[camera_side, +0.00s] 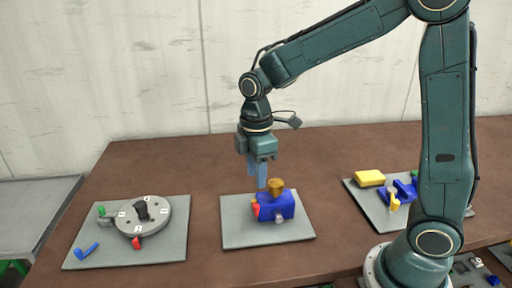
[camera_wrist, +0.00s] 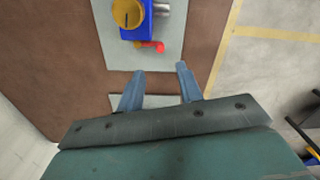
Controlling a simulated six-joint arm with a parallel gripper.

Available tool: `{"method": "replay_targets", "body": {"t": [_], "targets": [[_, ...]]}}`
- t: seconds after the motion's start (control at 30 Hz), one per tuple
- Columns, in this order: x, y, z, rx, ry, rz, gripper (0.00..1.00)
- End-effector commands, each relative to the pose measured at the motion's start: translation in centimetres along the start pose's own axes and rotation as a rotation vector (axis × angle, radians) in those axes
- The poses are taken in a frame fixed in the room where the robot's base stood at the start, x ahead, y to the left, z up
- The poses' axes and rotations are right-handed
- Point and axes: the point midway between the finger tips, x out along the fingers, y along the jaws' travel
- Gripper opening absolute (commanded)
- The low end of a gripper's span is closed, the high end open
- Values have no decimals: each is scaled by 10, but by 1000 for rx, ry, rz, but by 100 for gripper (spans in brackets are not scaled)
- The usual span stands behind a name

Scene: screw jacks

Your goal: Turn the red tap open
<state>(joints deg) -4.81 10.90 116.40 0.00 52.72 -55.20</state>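The red tap (camera_side: 256,209) is a small red handle on the left side of a blue block (camera_side: 277,207) in the side view. In the wrist view the red tap (camera_wrist: 152,46) lies at the edge of the blue block (camera_wrist: 136,34), just beyond my fingertips. A round orange-brown knob (camera_side: 276,185) tops the block. My gripper (camera_side: 261,185) points down above and close to the tap, at about the knob's height. In the wrist view my gripper (camera_wrist: 160,68) has its two fingers apart with nothing between them. I cannot tell whether a finger touches anything.
The block stands on a grey plate (camera_side: 240,238). A left plate (camera_side: 175,248) bears a round grey disc (camera_side: 155,211) and a blue piece (camera_side: 87,250). A right plate (camera_side: 363,196) bears a yellow block (camera_side: 370,178) and blue parts. Brown table shows between the plates.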

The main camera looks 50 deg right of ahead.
Motion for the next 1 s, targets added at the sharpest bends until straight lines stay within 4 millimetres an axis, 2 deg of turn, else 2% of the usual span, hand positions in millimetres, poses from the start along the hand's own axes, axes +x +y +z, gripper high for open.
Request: {"method": "replay_targets", "body": {"t": [0.1,0.5,0.7,1.0], "targets": [[20,-1,1,0,-3,-4,36],[77,0,0,0,-2,-2,36],[92,0,0,0,-1,-1,36],[97,0,0,0,0,0,36]]}}
